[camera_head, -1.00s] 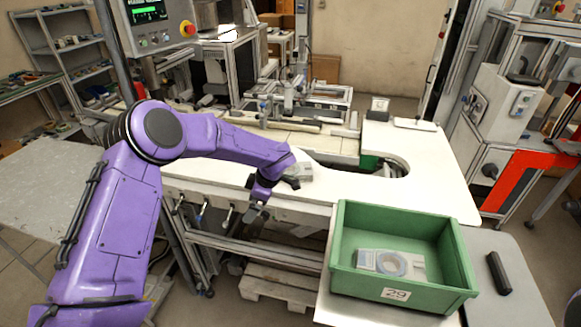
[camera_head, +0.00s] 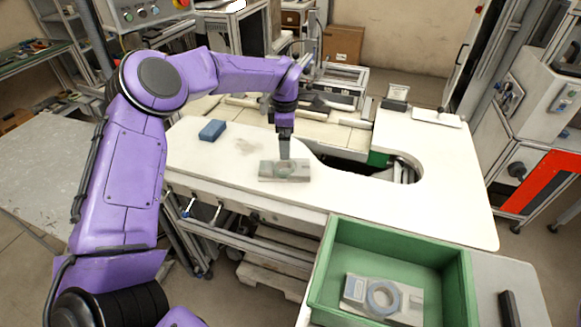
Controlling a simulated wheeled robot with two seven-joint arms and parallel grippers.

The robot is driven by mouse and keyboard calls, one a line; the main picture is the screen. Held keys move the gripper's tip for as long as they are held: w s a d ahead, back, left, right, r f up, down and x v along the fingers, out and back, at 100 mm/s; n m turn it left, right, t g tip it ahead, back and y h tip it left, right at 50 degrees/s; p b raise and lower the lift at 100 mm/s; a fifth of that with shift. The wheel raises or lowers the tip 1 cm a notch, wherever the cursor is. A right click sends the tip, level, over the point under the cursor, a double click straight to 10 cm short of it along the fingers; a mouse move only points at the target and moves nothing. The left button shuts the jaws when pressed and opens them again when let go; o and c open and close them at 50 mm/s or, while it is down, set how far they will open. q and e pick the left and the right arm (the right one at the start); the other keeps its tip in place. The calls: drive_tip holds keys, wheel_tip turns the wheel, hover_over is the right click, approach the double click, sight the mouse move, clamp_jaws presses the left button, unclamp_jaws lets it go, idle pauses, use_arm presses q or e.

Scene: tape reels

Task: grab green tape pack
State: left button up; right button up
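A grey tape pack with a greenish ring (camera_head: 285,169) lies flat on the white table, left of the table's cutout. My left gripper (camera_head: 285,156) points straight down over this pack, with its tip at or just above the ring. I cannot tell whether it touches the pack or whether its fingers are apart. Another tape pack with a blue-grey ring (camera_head: 382,298) lies inside the green crate (camera_head: 462,262) at the lower right. My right gripper is not in view.
A blue block (camera_head: 212,130) lies on the white table (camera_head: 440,195) to the left. A dark bar (camera_head: 508,309) lies on the grey surface right of the crate. The table between the pack and the crate is clear. Machine frames stand behind the table.

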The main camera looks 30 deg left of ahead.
sight(285, 166)
use_arm(q)
drive_tip(key=f+b, duration=0.1)
drive_tip(key=s+f+b, duration=0.1)
drive_tip(key=f, duration=0.1)
drive_tip(key=shift+f, duration=0.3)
drive_tip(key=f+b, duration=0.5)
drive_tip(key=shift+w+a+f, duration=0.15)
drive_tip(key=shift+w+f, duration=0.1)
drive_tip(key=shift+w, duration=0.15)
drive_tip(key=shift+s+r, duration=0.2)
drive_tip(key=c, duration=1)
